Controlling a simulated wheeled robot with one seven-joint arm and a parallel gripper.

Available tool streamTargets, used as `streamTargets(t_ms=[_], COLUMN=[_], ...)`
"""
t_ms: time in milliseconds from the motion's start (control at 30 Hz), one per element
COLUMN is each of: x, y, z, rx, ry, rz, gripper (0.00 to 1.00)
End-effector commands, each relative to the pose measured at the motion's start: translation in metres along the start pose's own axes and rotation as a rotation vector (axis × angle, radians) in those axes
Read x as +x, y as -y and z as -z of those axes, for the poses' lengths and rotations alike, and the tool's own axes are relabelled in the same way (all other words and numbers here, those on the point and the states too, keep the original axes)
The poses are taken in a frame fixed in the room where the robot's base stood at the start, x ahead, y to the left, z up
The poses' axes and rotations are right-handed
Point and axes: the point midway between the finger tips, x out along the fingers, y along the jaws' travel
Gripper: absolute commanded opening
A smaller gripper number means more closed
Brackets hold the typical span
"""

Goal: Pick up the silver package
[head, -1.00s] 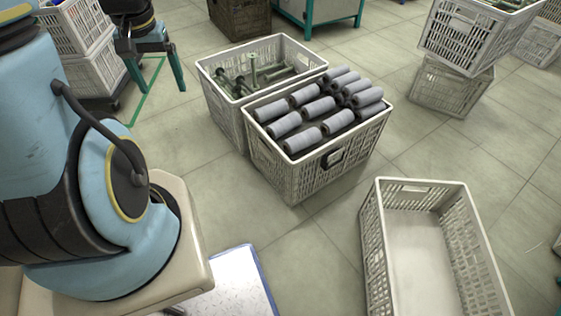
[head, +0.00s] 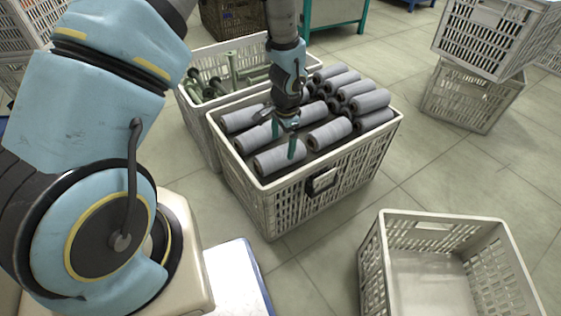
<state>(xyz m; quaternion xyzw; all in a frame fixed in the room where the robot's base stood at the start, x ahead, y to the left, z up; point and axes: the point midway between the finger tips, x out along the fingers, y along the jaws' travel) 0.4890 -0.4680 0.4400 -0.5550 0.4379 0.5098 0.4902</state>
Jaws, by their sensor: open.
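Several silver-grey packages, cylindrical rolls with dark ends, lie in rows in the white crate (head: 285,205) in the middle of the head view. Which of them is the silver package of the task, I cannot tell. My gripper (head: 284,142) points down over the front-left part of this crate. Its two teal fingers are open, with one seen in front of the nearest package (head: 272,163) and the other by the package behind it (head: 256,139). Whether the fingers touch either, I cannot tell. The gripper and wrist hide some packages behind them.
A white crate (head: 205,140) with green spools stands directly behind the package crate. An empty white crate (head: 372,268) stands on the floor at the lower right. Stacked crates (head: 470,95) stand at the upper right. Tiled floor between them is clear.

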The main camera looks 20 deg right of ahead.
Motion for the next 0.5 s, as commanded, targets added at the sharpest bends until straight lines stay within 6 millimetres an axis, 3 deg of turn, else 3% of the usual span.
streamTargets(t_ms=[100,367,500], x=[0.019,0.034,0.052], y=[0.000,0.001,0.002], z=[-0.001,-0.001,-0.002], rx=[-0.001,-0.002,-0.002], ry=[0.002,0.000,0.002], rz=[-0.001,0.000,-0.001], gripper=[1.00,1.00,1.00])
